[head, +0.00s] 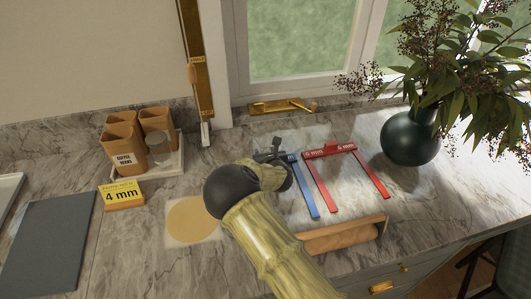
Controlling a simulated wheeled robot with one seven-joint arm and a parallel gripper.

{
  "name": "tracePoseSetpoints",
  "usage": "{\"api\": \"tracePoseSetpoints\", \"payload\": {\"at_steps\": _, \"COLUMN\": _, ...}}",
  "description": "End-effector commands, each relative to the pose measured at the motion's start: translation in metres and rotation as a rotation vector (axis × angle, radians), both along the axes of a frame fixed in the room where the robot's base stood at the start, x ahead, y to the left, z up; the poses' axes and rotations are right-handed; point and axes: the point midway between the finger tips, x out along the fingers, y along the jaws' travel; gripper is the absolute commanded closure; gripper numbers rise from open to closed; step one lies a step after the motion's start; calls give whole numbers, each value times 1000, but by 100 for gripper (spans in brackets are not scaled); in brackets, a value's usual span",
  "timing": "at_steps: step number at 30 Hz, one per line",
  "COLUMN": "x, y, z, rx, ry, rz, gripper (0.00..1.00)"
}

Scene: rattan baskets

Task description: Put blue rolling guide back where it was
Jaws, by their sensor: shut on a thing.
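The blue rolling guide (305,192) is on or just above the marble counter in the middle of the head view. Its right leg shows, running toward the front. Its left part is hidden behind my arm. My gripper (272,157) is shut on the guide's back bar, near its label. A red rolling guide (329,151) lies just to the right of the blue one, with its legs toward the front. I cannot tell whether the two touch.
A round of dough (192,220) lies left of my arm, with a yellow "4 mm" sign (122,195) beyond it. A wooden rolling pin (343,236) lies near the front edge. A dark green vase (409,139) stands right. Wooden canisters (124,139) stand at back left.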

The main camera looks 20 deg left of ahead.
Motion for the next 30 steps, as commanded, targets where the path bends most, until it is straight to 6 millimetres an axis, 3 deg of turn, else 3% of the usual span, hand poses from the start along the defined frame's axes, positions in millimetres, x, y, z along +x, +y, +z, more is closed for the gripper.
{"api": "tracePoseSetpoints", "payload": {"at_steps": 12, "x": 0, "y": 0, "z": -8, "rx": 1, "ry": -2, "rz": 1, "gripper": 81}}
{"api": "tracePoseSetpoints", "payload": {"at_steps": 13, "x": 0, "y": 0, "z": -8, "rx": 1, "ry": -2, "rz": 1, "gripper": 55}}
{"api": "tracePoseSetpoints", "payload": {"at_steps": 16, "x": 0, "y": 0, "z": -7, "rx": 1, "ry": -2, "rz": 0, "gripper": 35}}
{"api": "tracePoseSetpoints", "payload": {"at_steps": 30, "x": -4, "y": -2, "z": -4, "rx": 1, "ry": -2, "rz": 0, "gripper": 35}}
